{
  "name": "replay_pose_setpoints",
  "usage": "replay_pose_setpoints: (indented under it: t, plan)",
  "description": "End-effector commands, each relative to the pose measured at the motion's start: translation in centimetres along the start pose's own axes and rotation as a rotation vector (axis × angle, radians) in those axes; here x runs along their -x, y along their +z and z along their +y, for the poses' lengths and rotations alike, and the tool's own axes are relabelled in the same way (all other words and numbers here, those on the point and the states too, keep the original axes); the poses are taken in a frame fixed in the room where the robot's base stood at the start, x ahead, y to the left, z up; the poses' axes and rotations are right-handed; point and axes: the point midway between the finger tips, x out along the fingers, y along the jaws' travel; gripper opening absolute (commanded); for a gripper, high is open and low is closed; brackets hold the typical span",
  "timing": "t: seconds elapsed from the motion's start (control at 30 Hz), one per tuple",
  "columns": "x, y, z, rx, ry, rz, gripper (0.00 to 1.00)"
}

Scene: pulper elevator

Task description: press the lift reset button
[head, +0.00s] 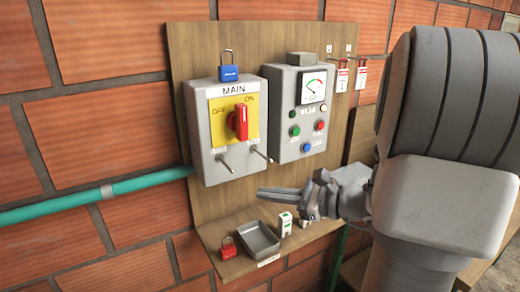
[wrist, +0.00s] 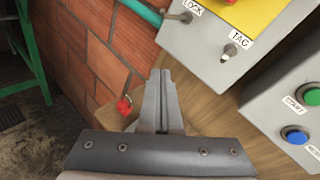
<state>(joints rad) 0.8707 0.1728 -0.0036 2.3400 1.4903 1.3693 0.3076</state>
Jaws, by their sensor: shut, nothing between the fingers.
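The grey control box (head: 284,95) on the right of the board has a gauge, a green button (head: 295,130), a red button (head: 319,125) and, lowest, a blue button (head: 306,147). In the wrist view the blue button (wrist: 295,135) is at the right edge, below the green START button (wrist: 313,97); its label is partly cut off and too small to read surely. My gripper (head: 262,193) is shut and empty, pointing left below the boxes and above the shelf. In the wrist view its fingertips (wrist: 162,73) are left of the blue button and apart from it.
The MAIN box (head: 200,130) has a red rotary switch (head: 239,122) and two pegs; a blue padlock (head: 228,72) sits on top. The shelf holds a tray (head: 259,238), a red padlock (head: 228,249) and small white items. Red tags (head: 342,78) hang at right. A teal pipe (head: 50,208) runs left.

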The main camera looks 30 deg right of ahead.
Motion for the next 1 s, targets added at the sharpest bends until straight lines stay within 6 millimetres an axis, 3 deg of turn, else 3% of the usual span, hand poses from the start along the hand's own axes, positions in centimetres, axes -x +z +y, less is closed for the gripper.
replay_pose_setpoints:
  t: [0.03,0.1,0.2,0.4,0.6,1.0]
  plan:
    - [1.7,-1.1,-2.3,-0.070,-0.100,-0.010,0.00]
    - [4.0,-2.4,-5.0,-0.150,-0.228,-0.033,0.00]
    - [7.4,-4.2,-8.2,-0.245,-0.390,-0.063,0.00]
    - [12.6,-6.6,-11.6,-0.353,-0.602,-0.113,0.00]
    - [14.1,-7.2,-12.4,-0.381,-0.661,-0.128,0.00]
    - [13.6,-7.1,-12.8,-0.379,-0.657,-0.129,0.00]
